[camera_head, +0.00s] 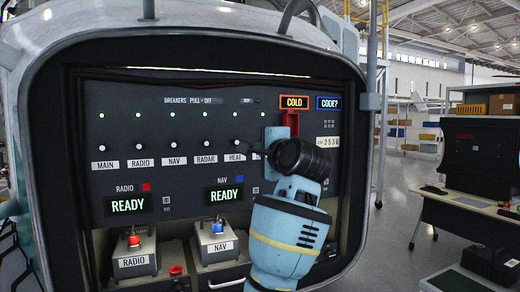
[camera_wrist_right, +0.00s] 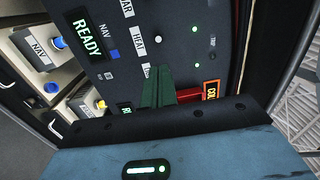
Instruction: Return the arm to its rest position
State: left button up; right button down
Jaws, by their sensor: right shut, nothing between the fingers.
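My right arm (camera_head: 288,230) rises from the bottom of the head view to the front of the dark control panel (camera_head: 200,85). My right gripper (camera_head: 256,150) is at the panel near the HEAT label (camera_head: 234,157), partly hidden by my wrist. In the right wrist view its green fingers (camera_wrist_right: 158,88) are shut together and empty. They are beside a red part (camera_wrist_right: 189,95) near the orange COLD display (camera_wrist_right: 211,90). I cannot tell whether the fingers touch the panel. My left gripper is not in view.
READY displays for RADIO (camera_head: 128,204) and NAV (camera_head: 224,195) are lit green. Below them are the RADIO box (camera_head: 134,264) and NAV box (camera_head: 217,248). The panel's raised rim (camera_head: 362,190) surrounds it. A desk (camera_head: 470,215) stands at the right, with open floor between.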

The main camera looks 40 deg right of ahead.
jog(key=shift+w, duration=0.1)
